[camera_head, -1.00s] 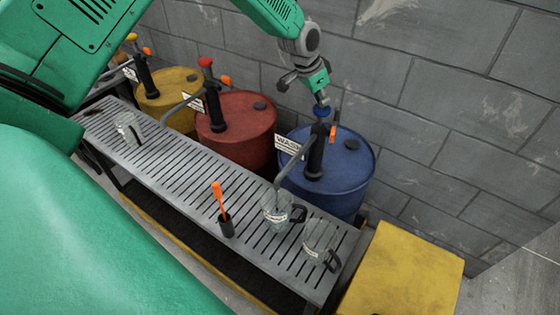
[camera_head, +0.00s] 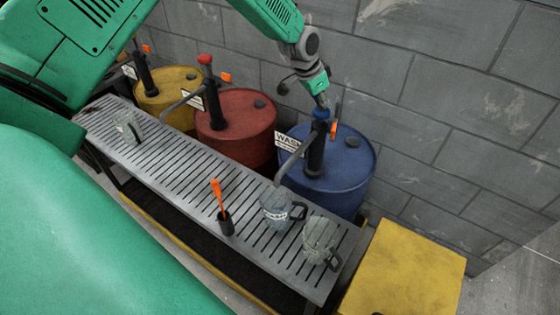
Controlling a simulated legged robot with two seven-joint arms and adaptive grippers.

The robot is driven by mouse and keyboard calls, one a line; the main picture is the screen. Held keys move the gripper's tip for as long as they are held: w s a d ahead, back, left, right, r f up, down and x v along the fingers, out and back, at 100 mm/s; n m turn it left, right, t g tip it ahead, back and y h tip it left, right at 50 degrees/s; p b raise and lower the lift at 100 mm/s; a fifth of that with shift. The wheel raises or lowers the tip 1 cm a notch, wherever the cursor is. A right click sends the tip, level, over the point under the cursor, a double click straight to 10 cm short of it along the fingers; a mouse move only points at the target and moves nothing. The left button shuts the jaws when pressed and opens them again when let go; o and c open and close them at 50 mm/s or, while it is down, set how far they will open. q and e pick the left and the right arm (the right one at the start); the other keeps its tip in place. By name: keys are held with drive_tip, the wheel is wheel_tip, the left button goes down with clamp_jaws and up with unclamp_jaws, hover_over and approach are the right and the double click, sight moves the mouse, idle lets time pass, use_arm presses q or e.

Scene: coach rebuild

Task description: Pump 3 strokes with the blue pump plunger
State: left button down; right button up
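The blue pump plunger (camera_head: 320,114) has a blue knob on top of the dark pump (camera_head: 315,152) on the blue drum (camera_head: 348,178). My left gripper (camera_head: 320,99) points down from above, its tip at the knob and seemingly touching it. Its fingers are small and partly hidden, so I cannot tell whether they are open or shut. The pump's grey spout (camera_head: 292,166) reaches left over a jug (camera_head: 275,212) on the slatted bench (camera_head: 180,155). The jug looks blue-grey. My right gripper is not in view.
An orange-handled tool sits in a black holder (camera_head: 226,225). The red drum (camera_head: 238,130) and yellow drum (camera_head: 168,95) stand left. A grey wall (camera_head: 450,90) is close behind.

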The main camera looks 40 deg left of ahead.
use_arm(q)
drive_tip(key=shift+s+f+b, duration=0.15)
drive_tip(key=shift+f+b, duration=0.3)
drive_tip(key=shift+f, duration=0.5)
drive_tip(key=shift+r, duration=0.15)
drive_tip(key=shift+r+p, duration=2.75)
drive_tip(key=shift+r, duration=1.25)
drive_tip(key=shift+f, duration=0.2)
